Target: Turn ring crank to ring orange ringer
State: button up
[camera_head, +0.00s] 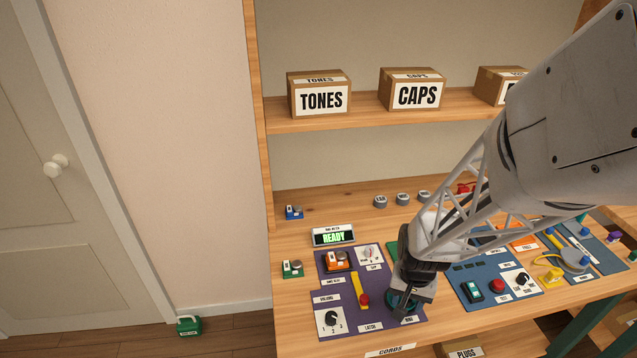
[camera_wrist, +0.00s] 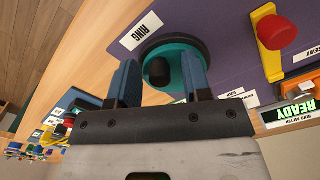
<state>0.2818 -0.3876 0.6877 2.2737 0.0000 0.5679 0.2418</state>
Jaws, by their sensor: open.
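The ring crank is a teal disc (camera_wrist: 181,50) with a black knob (camera_wrist: 157,71), on a purple panel beside the RING label (camera_wrist: 141,30). In the head view the crank (camera_head: 393,302) is partly hidden by my gripper (camera_head: 405,310). In the wrist view my gripper (camera_wrist: 160,80) is open, its two blue fingers apart with the black knob showing between them. I cannot tell if either finger touches the knob. The orange ringer (camera_head: 338,261) sits on the purple panel at the upper left, and the ring meter (camera_head: 333,236) behind it reads READY.
A yellow latch lever with a red knob (camera_head: 363,299) stands just left of the crank. A volume dial (camera_head: 331,318) is at the panel's lower left. A blue panel (camera_head: 470,270) with a red button (camera_head: 497,285) lies to the right. My arm covers the middle of the bench.

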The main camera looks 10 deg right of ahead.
jog(key=shift+r, duration=0.1)
dwell(0.5)
jog(key=c, duration=0.6)
jog(key=shift+o, duration=0.2)
jog(key=shift+w+a, duration=0.3)
jog(key=shift+a, duration=0.5)
dwell(0.7)
jog(key=shift+w+a, duration=0.35)
jog(key=shift+w, duration=0.15)
dwell(0.7)
jog(key=shift+w, duration=0.7)
dwell(0.7)
jog(key=shift+w+d, duration=0.3)
jog(key=shift+w, duration=0.35)
dwell(0.8)
